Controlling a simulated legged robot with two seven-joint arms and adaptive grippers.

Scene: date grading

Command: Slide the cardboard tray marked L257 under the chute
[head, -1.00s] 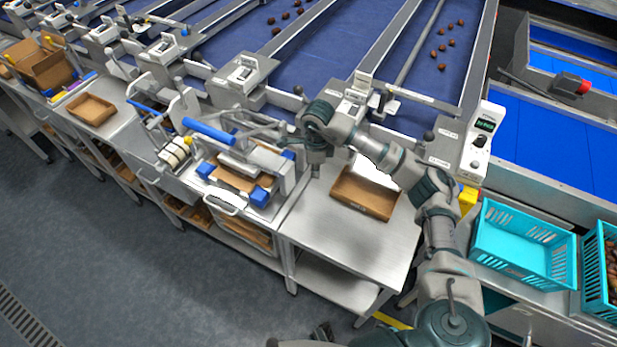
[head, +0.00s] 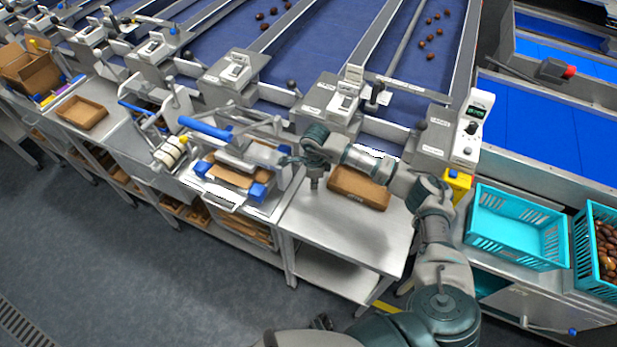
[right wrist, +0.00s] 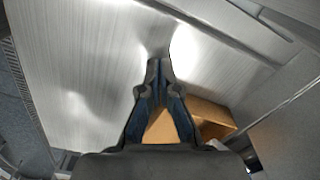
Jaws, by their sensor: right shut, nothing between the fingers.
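A shallow brown cardboard tray (head: 350,196) stands on the steel table, in front of the chute (head: 343,105) at the sorting belt's end. Its front wall bears a small mark, too small to read. My right forearm covers part of the tray's back. My right gripper (head: 314,186) points down beside the tray's left end in the head view, low over the table. Its fingers are shut and empty in the right wrist view (right wrist: 155,66), where part of the tray (right wrist: 207,112) shows beside and behind them. Contact with the tray cannot be told. My left gripper is not in view.
A press-like machine (head: 240,165) with a blue handle stands left of the table (head: 335,235). Turquoise crates (head: 520,222) stand at the right, one holding dates. More trays (head: 82,112) lie farther left. The table's front part is clear.

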